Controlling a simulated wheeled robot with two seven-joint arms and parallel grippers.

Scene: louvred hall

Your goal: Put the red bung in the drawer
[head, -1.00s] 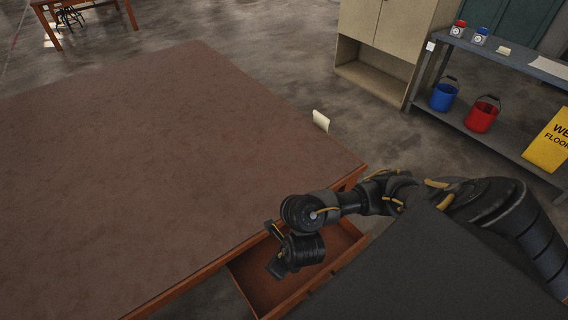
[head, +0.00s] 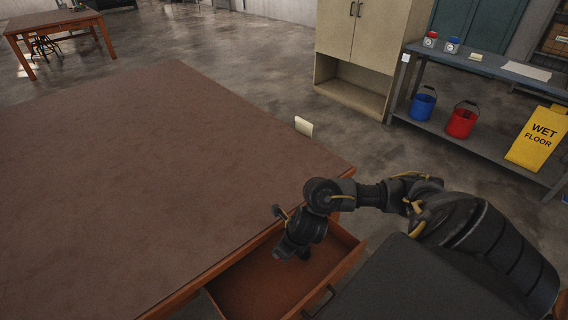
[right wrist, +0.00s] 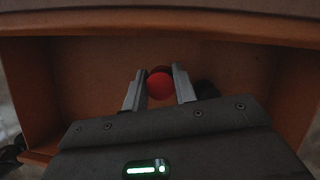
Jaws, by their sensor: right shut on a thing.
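The red bung (right wrist: 160,86) shows in the right wrist view between the fingers of my right gripper (right wrist: 158,82), which is shut on it. The open drawer (right wrist: 92,72) lies beneath, its brown floor and walls around the gripper in that view. In the head view the drawer (head: 243,287) is pulled out from the brown-topped table, and my right gripper (head: 290,250) points down over it. The bung is hidden there by the gripper. I cannot tell how high the bung is above the drawer floor. My left gripper is not in view.

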